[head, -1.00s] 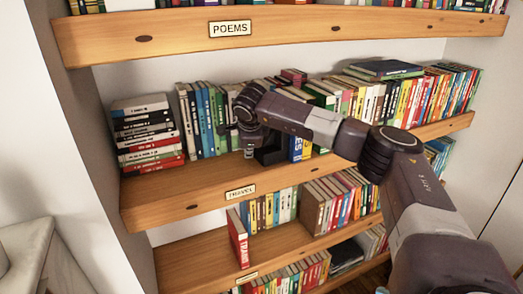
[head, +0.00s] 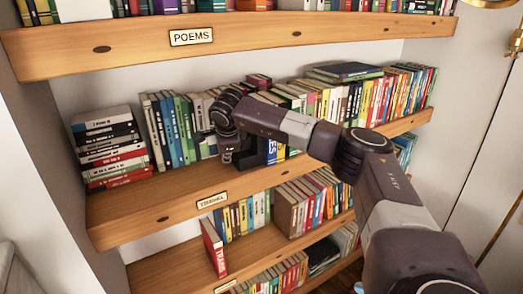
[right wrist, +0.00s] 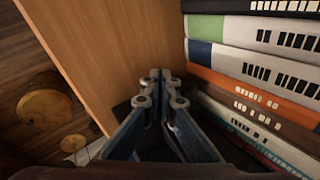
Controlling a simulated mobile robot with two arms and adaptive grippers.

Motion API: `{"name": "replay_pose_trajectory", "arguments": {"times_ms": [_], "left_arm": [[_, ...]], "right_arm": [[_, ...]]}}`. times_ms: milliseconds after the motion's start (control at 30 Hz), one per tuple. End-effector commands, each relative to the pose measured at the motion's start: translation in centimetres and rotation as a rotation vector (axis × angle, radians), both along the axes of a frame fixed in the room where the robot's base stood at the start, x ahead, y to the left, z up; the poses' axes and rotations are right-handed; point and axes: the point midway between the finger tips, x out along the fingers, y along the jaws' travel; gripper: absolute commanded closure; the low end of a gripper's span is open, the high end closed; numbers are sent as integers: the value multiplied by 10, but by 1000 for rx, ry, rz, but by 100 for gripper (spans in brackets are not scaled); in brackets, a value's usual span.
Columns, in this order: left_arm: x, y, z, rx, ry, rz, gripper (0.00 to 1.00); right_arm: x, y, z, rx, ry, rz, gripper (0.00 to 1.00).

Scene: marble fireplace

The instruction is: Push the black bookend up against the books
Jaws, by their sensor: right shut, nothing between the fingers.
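The black bookend (head: 246,159) stands on the middle shelf, in front of the row of upright books (head: 180,130), with a blue book (head: 271,150) just to its right. My right gripper (head: 226,155) points down at the left side of the bookend; I cannot tell whether they touch. In the right wrist view its fingers (right wrist: 160,85) are shut and empty, beside several book spines (right wrist: 255,90). My arm partly hides the books and the bookend. My left gripper is not in view.
A stack of lying books (head: 110,148) fills the shelf's left end. The wooden shelf (head: 150,203) is bare along its front. A POEMS shelf (head: 270,37) runs above and a lower book shelf (head: 165,270) below. Dark books (head: 345,70) lie on top of the row at right.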

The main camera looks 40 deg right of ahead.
Motion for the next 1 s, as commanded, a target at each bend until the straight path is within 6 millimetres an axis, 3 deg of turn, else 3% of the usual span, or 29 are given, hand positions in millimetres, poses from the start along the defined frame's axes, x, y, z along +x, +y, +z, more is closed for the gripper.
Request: {"name": "replay_pose_trajectory", "arguments": {"times_ms": [1000], "left_arm": [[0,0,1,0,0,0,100]], "right_arm": [[-9,-32,-4,-8,10,-16,100]]}}
